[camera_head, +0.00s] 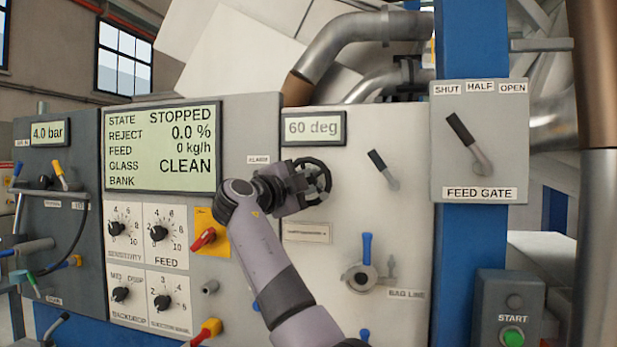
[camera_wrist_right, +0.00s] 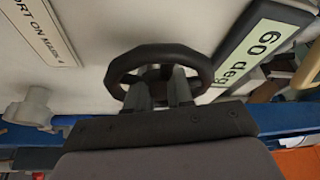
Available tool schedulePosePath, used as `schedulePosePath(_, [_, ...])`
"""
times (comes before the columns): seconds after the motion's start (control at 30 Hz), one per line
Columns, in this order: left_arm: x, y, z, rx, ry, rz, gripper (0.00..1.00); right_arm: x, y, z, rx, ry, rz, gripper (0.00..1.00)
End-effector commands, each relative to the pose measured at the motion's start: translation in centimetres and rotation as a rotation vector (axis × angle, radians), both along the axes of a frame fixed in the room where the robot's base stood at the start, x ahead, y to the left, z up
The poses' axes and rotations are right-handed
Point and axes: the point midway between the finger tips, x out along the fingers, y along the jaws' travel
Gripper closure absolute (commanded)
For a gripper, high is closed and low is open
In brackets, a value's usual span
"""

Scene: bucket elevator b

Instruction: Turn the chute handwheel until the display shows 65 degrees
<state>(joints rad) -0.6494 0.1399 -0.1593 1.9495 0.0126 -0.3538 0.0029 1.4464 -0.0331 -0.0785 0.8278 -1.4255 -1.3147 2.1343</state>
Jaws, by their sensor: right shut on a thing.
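The chute handwheel (camera_head: 318,179) is a small black ring on the light grey panel, below the display (camera_head: 314,128), which reads 60 deg. The handwheel (camera_wrist_right: 160,68) also shows in the right wrist view, with the display (camera_wrist_right: 262,45) to its right, seen sideways. My right gripper (camera_head: 298,186) is at the left side of the wheel in the head view. In the right wrist view its fingers (camera_wrist_right: 160,93) are shut on the near part of the wheel's rim. The exact contact is partly hidden. My left gripper is not in view.
A large screen (camera_head: 160,147) reading STOPPED and CLEAN is left of the wheel, above several knobs. A small black-handled lever (camera_head: 384,168) and a blue-handled valve (camera_head: 362,276) are on the wheel's panel. The FEED GATE box (camera_head: 478,140) is at right.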

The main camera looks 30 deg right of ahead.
Motion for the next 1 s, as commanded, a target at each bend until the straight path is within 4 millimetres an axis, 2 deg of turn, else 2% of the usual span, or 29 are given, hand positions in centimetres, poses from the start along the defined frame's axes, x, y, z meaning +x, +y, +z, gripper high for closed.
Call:
schedulePosePath(0.73, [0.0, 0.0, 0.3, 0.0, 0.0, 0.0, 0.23, 0.06, 0.06, -0.08, 0.06, -0.067, 0.004, 1.0])
schedulePosePath(0.77, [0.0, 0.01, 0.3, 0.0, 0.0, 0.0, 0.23, 0.06, 0.06, -0.08, 0.059, -0.066, 0.003, 0.72])
schedulePosePath(0.8, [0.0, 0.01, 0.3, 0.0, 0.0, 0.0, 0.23, 0.07, 0.07, -0.09, 0.059, -0.066, 0.003, 0.69])
schedulePosePath(1.0, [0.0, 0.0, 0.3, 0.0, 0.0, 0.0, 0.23, 0.04, 0.04, -0.06, 0.058, -0.067, 0.003, 0.69])
